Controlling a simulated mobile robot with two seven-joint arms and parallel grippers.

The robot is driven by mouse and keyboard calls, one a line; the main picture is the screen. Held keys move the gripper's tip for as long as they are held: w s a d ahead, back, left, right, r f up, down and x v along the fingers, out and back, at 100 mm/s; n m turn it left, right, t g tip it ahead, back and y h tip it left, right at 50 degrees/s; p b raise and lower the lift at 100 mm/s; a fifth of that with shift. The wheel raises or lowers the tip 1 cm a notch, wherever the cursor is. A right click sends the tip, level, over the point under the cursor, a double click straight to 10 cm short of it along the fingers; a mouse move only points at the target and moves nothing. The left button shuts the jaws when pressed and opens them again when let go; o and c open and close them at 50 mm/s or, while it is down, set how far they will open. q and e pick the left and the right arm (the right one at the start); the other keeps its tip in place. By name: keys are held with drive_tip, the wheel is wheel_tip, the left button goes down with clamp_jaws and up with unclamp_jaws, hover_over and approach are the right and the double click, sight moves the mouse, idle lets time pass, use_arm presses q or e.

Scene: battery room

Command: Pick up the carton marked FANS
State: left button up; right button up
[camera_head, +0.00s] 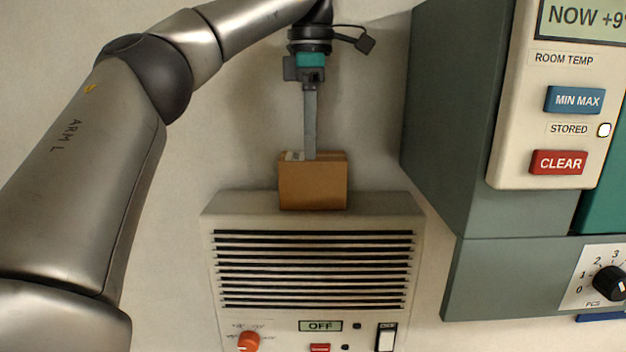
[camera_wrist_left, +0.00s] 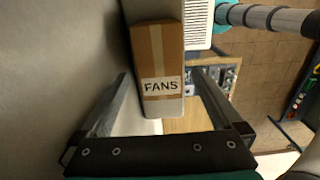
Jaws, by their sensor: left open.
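The carton marked FANS (camera_head: 313,184) is a small brown box on top of a white slatted wall unit (camera_head: 212,212). Its FANS label and tape strip show in the left wrist view, where the carton (camera_wrist_left: 158,50) appears between the two fingers. My left gripper (camera_head: 309,156) is open and points down at the carton from above. In the head view one finger overlaps the carton's top edge; I cannot tell whether the fingers touch it. My right gripper is not in view.
A large grey-green cabinet (camera_head: 440,120) with a display and buttons stands close to the right. The pale wall (camera_head: 375,100) is directly behind the carton. The unit's front has an orange knob (camera_head: 248,341) and a switch (camera_head: 386,338). Its top is bare on both sides of the carton.

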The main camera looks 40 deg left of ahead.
sight(311, 182)
use_arm(q)
drive_tip(key=shift+f, duration=4.45)
drive_tip(key=c, duration=1.5)
drive_tip(key=shift+r, duration=0.1)
clamp_jaws()
drive_tip(key=shift+r, duration=0.1)
